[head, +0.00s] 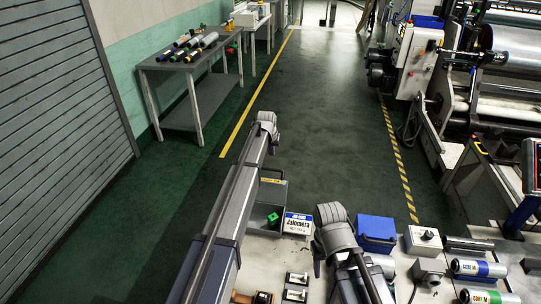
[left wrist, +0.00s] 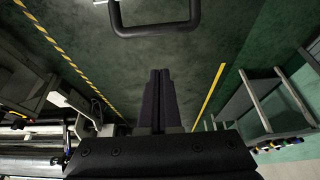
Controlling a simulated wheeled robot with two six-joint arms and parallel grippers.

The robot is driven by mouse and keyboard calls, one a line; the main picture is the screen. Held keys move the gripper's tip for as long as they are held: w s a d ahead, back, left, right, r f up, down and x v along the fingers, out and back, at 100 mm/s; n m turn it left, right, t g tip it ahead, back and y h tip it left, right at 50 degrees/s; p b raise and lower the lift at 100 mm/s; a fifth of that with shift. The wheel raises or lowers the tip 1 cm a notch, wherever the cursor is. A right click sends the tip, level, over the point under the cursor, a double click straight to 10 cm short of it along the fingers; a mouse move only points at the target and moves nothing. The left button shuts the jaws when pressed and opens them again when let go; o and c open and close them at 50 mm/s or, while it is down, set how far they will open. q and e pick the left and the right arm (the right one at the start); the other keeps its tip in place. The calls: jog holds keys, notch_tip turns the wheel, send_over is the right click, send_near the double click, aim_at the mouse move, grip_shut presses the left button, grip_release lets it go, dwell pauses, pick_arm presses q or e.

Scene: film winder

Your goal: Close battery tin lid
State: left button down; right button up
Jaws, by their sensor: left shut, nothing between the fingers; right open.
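A grey box (head: 279,194) with a small yellow label stands at the back left of the worktable, beside my left arm. It may be the battery tin with its lid raised, but I cannot tell for sure.
A white label card (head: 298,223), a blue box (head: 376,232) and several labelled rolls (head: 478,268) are on the worktable. A machine (head: 418,55) stands right, a side table (head: 185,63) left. The floor between is clear. A black handle (left wrist: 155,30) shows in the wrist view.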

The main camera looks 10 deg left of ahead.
pick_arm(q)
jog(key=b+x, duration=0.8)
jog(key=x, duration=0.1)
jog(key=s+p, duration=0.1)
jog(key=s, duration=0.1)
jog(key=s+r+p, duration=0.1)
jog(key=s, duration=0.1)
jog(key=shift+d+r, duration=0.1)
jog(key=shift+r, duration=0.1)
jog(key=shift+s, duration=0.15)
